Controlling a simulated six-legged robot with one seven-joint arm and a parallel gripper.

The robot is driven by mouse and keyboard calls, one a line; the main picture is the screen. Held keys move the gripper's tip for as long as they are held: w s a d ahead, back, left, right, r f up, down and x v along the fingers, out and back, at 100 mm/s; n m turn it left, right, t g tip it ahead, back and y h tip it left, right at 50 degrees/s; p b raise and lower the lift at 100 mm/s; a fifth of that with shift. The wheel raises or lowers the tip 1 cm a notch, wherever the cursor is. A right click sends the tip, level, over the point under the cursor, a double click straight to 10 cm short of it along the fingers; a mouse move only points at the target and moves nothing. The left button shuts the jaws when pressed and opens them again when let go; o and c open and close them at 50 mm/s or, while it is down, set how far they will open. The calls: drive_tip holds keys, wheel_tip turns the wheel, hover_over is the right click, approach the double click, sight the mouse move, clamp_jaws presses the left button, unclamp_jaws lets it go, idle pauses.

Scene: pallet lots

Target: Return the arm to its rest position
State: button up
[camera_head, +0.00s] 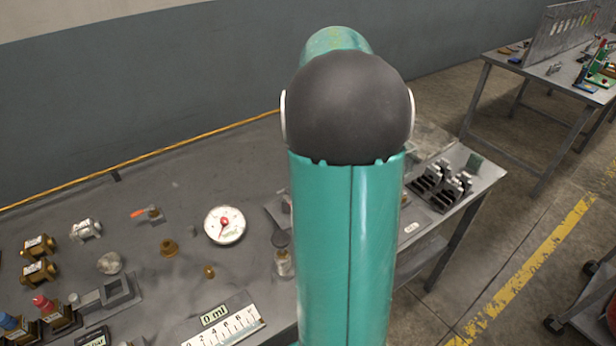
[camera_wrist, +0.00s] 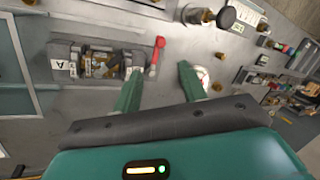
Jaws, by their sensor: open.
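My arm, teal with a black rounded joint, stands up in the middle of the head view and covers part of the grey workbench (camera_head: 185,200). My gripper is hidden in the head view. In the wrist view my gripper (camera_wrist: 160,90) shows two green fingers spread apart with nothing between them. It is over the bench top. A red-handled part (camera_wrist: 157,52) lies just beyond the fingertips, near a fixture marked A (camera_wrist: 95,65). A round dial (camera_wrist: 203,76) is partly behind the right finger.
A white gauge (camera_head: 225,225), brass fittings (camera_head: 39,272) and a ruled scale (camera_head: 225,328) lie on the bench. Dark clamps (camera_head: 440,186) stand at its right end. Another table (camera_head: 545,75) is at the back right.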

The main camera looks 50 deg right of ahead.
drive_tip(key=shift+d+r, duration=0.2)
drive_tip(key=shift+r, duration=0.35)
drive_tip(key=shift+w+a, duration=0.1)
drive_tip(key=s+a+r+m+t+h, duration=0.1)
drive_tip(key=s+a+t+h, duration=0.1)
drive_tip(key=a, duration=1.3)
drive_tip(key=s+a+r+m+t+h, duration=0.1)
drive_tip(key=s+a+t, duration=0.3)
drive_tip(key=a, duration=1.2)
drive_tip(key=shift+a+r+m+h, duration=0.3)
drive_tip(key=shift+r+h, duration=0.1)
